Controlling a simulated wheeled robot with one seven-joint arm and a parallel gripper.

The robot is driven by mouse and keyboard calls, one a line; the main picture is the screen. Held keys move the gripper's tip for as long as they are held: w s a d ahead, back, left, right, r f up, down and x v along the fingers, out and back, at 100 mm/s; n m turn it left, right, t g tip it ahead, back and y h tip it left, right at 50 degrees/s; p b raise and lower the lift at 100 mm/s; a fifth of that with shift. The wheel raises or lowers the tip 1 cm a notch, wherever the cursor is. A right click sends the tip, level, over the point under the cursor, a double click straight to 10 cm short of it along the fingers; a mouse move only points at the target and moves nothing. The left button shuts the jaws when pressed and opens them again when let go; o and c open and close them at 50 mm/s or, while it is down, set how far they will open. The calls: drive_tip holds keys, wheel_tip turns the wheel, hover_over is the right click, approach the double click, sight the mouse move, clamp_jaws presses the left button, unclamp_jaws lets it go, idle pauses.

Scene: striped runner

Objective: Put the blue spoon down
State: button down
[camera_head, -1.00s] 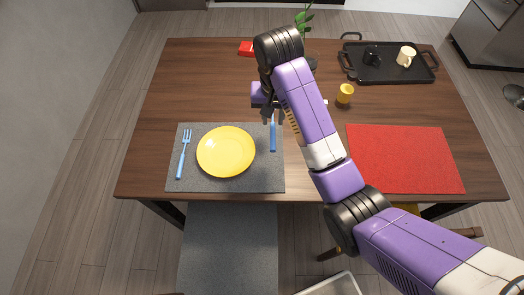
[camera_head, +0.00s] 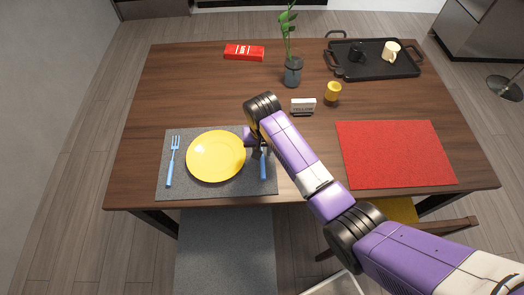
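The blue spoon (camera_head: 263,168) shows as a blue handle over the right part of the grey placemat (camera_head: 223,190), to the right of the yellow plate (camera_head: 215,156). Its upper end is hidden by my gripper (camera_head: 260,149), which is low over the mat at the plate's right edge. My wrist and forearm cover most of the fingers, so I cannot tell whether they are closed on the spoon. I also cannot tell whether the spoon touches the mat. A blue fork (camera_head: 172,162) lies on the mat left of the plate.
A red placemat (camera_head: 395,154) lies at the right. Behind are a small white sign (camera_head: 303,106), a yellow cup (camera_head: 333,91), a plant in a dark vase (camera_head: 292,73), a red packet (camera_head: 244,52) and a black tray (camera_head: 375,68) with two mugs.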

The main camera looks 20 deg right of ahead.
sight(262, 157)
drive_tip(key=shift+f, duration=0.5)
drive_tip(key=shift+f, duration=0.1)
drive_tip(key=c, duration=1.1)
unclamp_jaws()
wheel_tip(262, 157, up, 12)
drive_tip(key=s, duration=0.1)
drive_tip(key=shift+s+a+b, duration=0.15)
drive_tip(key=shift+a+b, duration=0.15)
drive_tip(key=shift+b, duration=0.15)
drive_tip(key=shift+s, duration=0.1)
